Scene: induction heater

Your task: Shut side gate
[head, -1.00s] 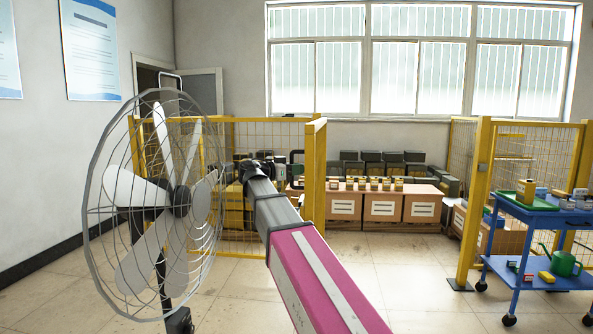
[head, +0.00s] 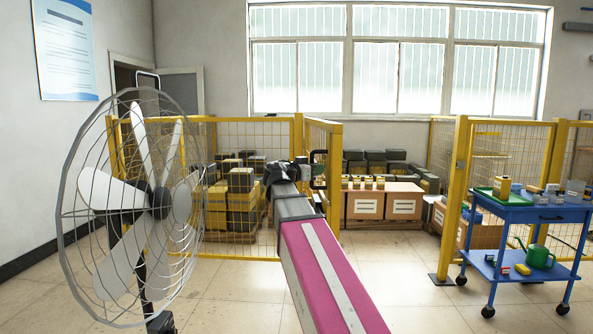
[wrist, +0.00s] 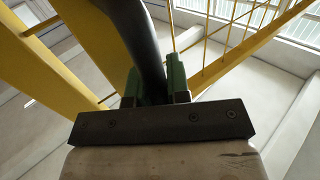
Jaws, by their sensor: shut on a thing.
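The side gate (head: 322,140) is a yellow-framed wire mesh leaf in the middle of the head view. It stands ajar, angled away from the fence, with an open gap to its right. Its dark handle (head: 319,169) is a loop on the leaf. My gripper (wrist: 155,88) is shut on this black handle bar (wrist: 143,35) in the wrist view, with green pads on both sides of it. The yellow gate frame (wrist: 95,45) shows behind. In the head view my arm reaches up to the handle, and the fingertips are too small to make out.
A large fan (head: 160,200) stands close at left. A yellow fence post (head: 452,200) stands across the gap. A blue cart (head: 530,215) is at right. Cardboard boxes (head: 403,203) and stacked yellow and black boxes (head: 230,205) lie behind the fence. The floor between fan and cart is clear.

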